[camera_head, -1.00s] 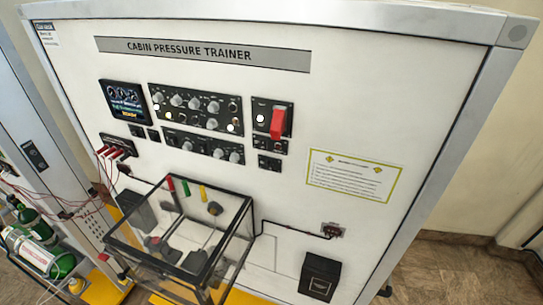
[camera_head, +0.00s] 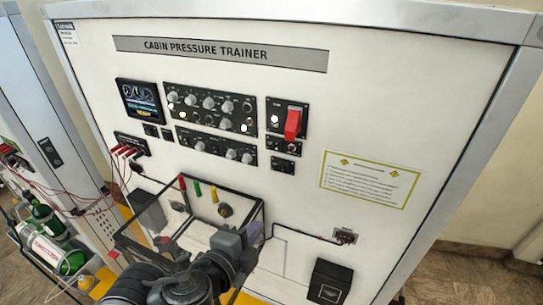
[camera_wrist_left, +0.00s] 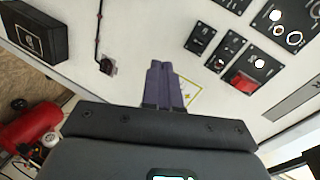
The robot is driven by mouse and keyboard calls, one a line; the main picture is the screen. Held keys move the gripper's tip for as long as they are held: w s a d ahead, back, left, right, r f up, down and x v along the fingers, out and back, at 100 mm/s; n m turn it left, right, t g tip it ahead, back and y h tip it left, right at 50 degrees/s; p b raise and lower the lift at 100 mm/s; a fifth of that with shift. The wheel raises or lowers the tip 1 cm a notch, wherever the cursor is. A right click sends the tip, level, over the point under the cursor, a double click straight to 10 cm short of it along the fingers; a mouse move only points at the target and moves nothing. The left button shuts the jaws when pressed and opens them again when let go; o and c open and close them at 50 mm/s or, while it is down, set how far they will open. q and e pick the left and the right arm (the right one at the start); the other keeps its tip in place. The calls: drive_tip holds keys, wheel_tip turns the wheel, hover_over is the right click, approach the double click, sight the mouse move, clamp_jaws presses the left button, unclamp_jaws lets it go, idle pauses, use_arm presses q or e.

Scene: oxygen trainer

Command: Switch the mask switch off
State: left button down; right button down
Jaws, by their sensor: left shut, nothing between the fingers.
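A red switch cover (camera_head: 293,124) stands out from a small black panel (camera_head: 275,104) at the upper right of the control group on the trainer. A white light glows beside it. Its label is too small to read, so I cannot tell whether it is the mask switch. In the left wrist view the red cover (camera_wrist_left: 241,82) is right of my fingers. My left gripper (camera_head: 250,233) is below the panels, in front of the clear box and apart from the red cover. Its purple fingers (camera_wrist_left: 158,66) are shut and empty. My right gripper is not in view.
A clear box with a black frame (camera_head: 152,240) stands at the lower left, partly hidden by my arm. A black box (camera_head: 329,282) and a cable socket (camera_head: 344,237) are at the lower right. The white panel face between the controls and the notice (camera_head: 369,180) is bare.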

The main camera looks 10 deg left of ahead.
use_arm(q)
wheel_tip(320, 180, up, 10)
drive_tip(key=w+a+m+t, duration=0.2)
drive_tip(key=shift+r, duration=0.2)
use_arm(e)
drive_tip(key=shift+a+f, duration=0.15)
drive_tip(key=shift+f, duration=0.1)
use_arm(q)
drive_tip(key=shift+w, duration=0.15)
